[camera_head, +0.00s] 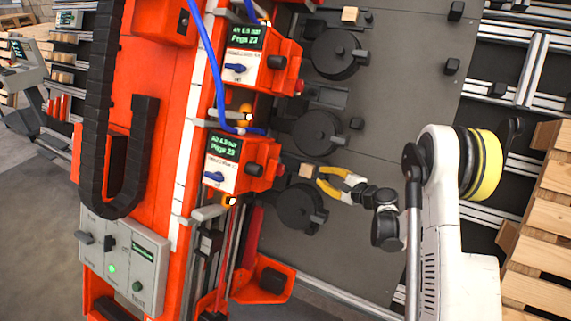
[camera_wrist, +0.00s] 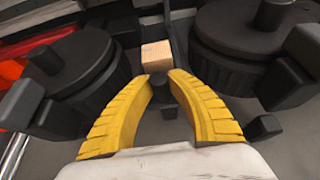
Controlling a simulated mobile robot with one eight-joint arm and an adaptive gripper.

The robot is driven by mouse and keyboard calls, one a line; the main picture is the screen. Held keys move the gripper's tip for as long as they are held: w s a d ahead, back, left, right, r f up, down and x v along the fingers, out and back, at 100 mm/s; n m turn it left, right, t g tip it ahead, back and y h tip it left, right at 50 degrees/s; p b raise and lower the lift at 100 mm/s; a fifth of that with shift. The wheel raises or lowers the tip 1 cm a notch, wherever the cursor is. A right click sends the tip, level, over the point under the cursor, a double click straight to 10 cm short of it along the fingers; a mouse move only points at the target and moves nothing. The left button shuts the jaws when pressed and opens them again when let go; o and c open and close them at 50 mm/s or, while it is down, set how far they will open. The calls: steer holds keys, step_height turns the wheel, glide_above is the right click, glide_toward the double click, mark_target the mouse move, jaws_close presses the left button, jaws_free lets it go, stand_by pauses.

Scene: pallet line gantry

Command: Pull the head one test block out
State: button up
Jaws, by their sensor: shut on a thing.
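In the head view a small pale wooden block (camera_head: 306,171) sits in a dark holder at the lower red head (camera_head: 228,163). A second wooden block (camera_head: 349,14) sits at the upper red head (camera_head: 255,60). I cannot tell by label which is head one. My gripper (camera_head: 320,178) is at the lower block's right side. In the wrist view the block (camera_wrist: 156,55) lies just beyond the gripper's (camera_wrist: 164,79) yellow fingertips. The fingers are shut on a dark knob (camera_wrist: 160,90) in front of the block. How knob and block join is hidden.
Black round drums (camera_head: 303,206) (camera_head: 318,133) stand below and above the lower block, and close on both sides in the wrist view (camera_wrist: 72,62). A blue hose (camera_head: 215,65) hangs over the red frame. A control box (camera_head: 124,254) is lower left. Wooden pallets (camera_head: 545,215) stand right.

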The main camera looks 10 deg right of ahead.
steer(key=shift+s+d, duration=0.7)
steer(key=shift+d, duration=0.35)
steer(key=o, duration=0.8)
steer(key=shift+s, duration=0.1)
steer(key=shift+v, duration=4.45)
